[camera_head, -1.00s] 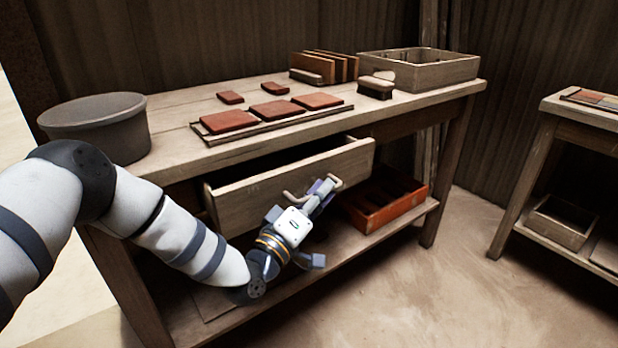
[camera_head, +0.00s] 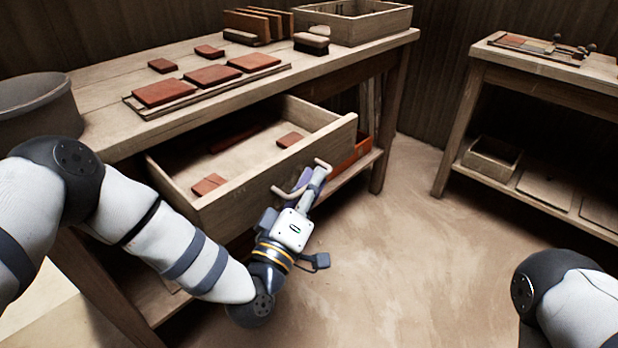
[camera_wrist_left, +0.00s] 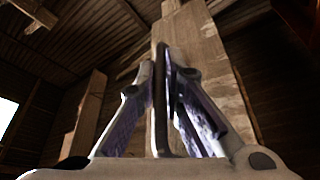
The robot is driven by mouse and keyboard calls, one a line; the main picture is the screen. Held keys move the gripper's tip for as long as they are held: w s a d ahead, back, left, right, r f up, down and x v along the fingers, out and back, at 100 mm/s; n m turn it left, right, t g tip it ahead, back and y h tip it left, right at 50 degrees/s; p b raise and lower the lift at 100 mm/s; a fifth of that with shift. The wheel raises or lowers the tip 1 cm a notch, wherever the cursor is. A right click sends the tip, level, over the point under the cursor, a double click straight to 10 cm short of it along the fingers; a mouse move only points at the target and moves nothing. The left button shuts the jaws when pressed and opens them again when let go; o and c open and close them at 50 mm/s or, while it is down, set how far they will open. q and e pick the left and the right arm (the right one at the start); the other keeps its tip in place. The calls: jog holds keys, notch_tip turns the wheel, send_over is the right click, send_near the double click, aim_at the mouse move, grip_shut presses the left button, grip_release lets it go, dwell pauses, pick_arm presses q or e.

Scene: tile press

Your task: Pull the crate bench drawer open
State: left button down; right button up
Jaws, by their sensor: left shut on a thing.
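The bench drawer (camera_head: 262,193) stands well out from under the wooden crate bench (camera_head: 112,82). Its inside shows, with a few red tiles (camera_head: 209,184) in it. A light curved handle (camera_head: 323,164) is on the drawer's front. My left gripper (camera_head: 308,184) is shut on the handle. In the left wrist view my left gripper's fingers (camera_wrist_left: 163,100) are close together around the dark handle bar, with the wooden drawer front (camera_wrist_left: 205,60) behind. Part of my right arm shows at the lower right, but its gripper is out of view.
On the bench top are red tiles on a board (camera_head: 212,75), a brush (camera_head: 311,42), a wooden crate (camera_head: 352,20) and a grey tub (camera_head: 38,108). A second table (camera_head: 548,64) stands at the right. The floor (camera_head: 400,250) between is clear.

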pick_arm(q)
jog(key=c, duration=2)
grip_release()
jog(key=v, duration=1.2)
jog(key=shift+f, duration=0.1)
